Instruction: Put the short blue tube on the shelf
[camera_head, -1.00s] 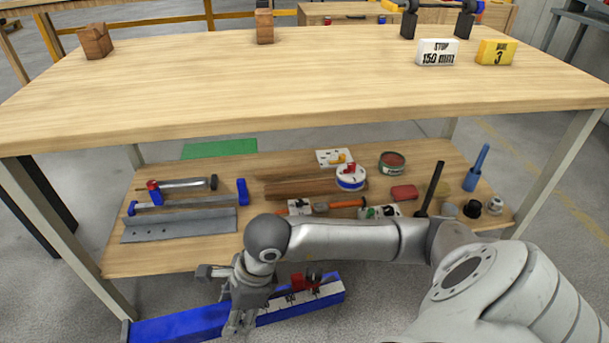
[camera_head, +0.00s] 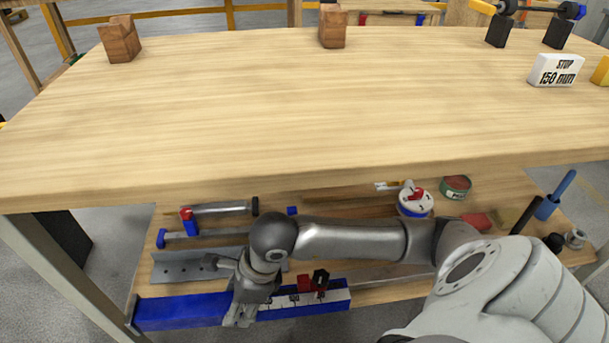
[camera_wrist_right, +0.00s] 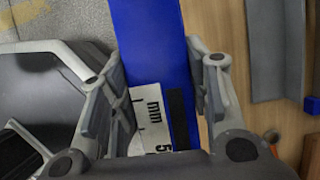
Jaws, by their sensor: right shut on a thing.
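A blue tube (camera_head: 185,312) with a white millimetre scale and a red and black piece on its right part lies level across the front edge of the lower shelf (camera_head: 147,283). My right gripper (camera_head: 243,315) is shut around the tube near its middle. In the right wrist view, the gripper's (camera_wrist_right: 165,85) fingers stand on both sides of the blue tube (camera_wrist_right: 150,40), over the scale. I cannot tell whether the tube touches the shelf. My left gripper is not in view.
The worktop (camera_head: 240,110) overhangs the shelf. A grey angle profile (camera_head: 185,267) lies just behind the tube. A clamp (camera_head: 205,233), a round tin (camera_head: 455,187) and several small items fill the shelf behind. Wooden blocks (camera_head: 120,40) stand on the worktop.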

